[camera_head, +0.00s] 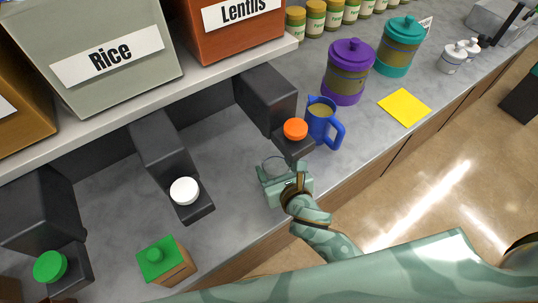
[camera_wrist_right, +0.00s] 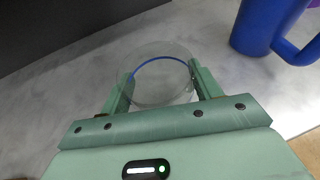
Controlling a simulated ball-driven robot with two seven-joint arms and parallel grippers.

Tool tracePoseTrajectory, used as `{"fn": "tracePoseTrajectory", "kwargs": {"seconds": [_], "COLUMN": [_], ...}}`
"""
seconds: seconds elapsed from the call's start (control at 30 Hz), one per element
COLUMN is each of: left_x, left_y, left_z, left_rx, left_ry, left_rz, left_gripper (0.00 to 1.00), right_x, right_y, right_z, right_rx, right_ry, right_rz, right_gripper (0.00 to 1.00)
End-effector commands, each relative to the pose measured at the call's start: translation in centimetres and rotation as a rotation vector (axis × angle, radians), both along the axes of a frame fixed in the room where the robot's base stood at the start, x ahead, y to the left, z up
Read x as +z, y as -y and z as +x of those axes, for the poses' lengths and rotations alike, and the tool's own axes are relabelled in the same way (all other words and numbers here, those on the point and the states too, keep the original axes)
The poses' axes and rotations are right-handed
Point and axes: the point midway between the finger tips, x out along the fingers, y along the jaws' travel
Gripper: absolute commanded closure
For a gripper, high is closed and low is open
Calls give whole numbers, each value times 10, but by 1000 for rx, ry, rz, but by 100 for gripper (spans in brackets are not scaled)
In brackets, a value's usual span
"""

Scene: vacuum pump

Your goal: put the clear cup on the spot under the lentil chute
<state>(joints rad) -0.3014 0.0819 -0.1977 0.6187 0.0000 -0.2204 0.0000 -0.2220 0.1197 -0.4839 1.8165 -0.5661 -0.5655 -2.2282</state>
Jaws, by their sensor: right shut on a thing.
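The clear cup (camera_wrist_right: 160,85) is between the two fingers of my right gripper (camera_wrist_right: 163,92), with a blue line round it. In the head view the cup (camera_head: 274,163) shows faintly at the tip of my right gripper (camera_head: 277,176), at the counter just in front of the lentil chute. The lentil chute (camera_head: 266,98) is a dark block under the orange Lentils bin (camera_head: 235,40), with an orange knob (camera_head: 295,129) on its front. The spot under it is hidden in the head view. My left gripper is not in view.
A blue mug (camera_head: 318,122) stands right of the lentil chute, close to the cup. The rice chute (camera_head: 160,150) with a white knob is to the left. A green-topped box (camera_head: 165,262) stands at front left. Counter between the chutes is clear.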

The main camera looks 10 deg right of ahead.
Motion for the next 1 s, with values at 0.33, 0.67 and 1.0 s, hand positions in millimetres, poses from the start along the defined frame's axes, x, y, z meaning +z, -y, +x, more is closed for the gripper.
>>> {"fn": "tracePoseTrajectory", "kwargs": {"seconds": [0.33,0.67,1.0], "left_x": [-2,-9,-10], "left_y": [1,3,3], "left_z": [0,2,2], "left_rx": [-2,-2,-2], "left_ry": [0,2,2], "left_rz": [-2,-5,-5], "left_gripper": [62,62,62], "right_x": [1,-15,-17], "right_y": [-8,-9,-8], "right_z": [43,48,48], "right_rx": [-1,1,2], "right_ry": [3,0,0], "right_rz": [2,2,1], "right_gripper": [59,59,15]}}
